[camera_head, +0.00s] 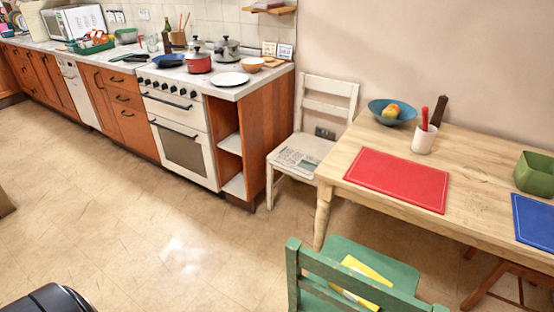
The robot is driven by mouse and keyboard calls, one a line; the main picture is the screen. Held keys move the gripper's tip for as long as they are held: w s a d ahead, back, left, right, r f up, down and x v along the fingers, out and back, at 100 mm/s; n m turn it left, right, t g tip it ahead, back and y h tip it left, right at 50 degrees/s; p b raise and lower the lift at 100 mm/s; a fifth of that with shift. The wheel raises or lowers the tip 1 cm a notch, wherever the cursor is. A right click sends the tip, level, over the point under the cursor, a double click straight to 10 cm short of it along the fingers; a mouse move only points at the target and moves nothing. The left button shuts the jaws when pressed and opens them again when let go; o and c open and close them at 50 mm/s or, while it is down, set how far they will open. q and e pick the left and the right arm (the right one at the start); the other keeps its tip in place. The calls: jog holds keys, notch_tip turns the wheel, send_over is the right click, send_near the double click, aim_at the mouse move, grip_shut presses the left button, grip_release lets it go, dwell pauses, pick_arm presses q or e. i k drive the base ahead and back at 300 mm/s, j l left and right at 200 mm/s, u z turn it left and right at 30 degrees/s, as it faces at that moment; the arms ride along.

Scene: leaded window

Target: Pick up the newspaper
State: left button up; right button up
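A folded newspaper (297,161) with grey print lies flat on the seat of a white wooden chair (325,105). The chair stands against the wall, between the end of the kitchen counter and the wooden table. Part of its seat is hidden behind the table's corner. Neither of my grippers shows in the head view.
The wooden table (328,174) fills the right, with a red mat (398,178), a blue bowl, a utensil cup and a green container on it. A green chair (388,268) with a yellow item stands in front. The tiled floor (150,225) at left and centre is clear. The counter (262,82) ends near the white chair.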

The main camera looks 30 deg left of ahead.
aim_at(304, 165)
jog(key=j, duration=0.55)
jog(key=i+j+u, duration=0.1)
jog(key=j, duration=0.45)
jog(key=i+j, duration=0.1)
jog(key=j, duration=0.45)
jog(key=i+j+u, duration=0.1)
jog(key=j, duration=0.45)
jog(key=i+j, duration=0.1)
jog(key=j, duration=0.45)
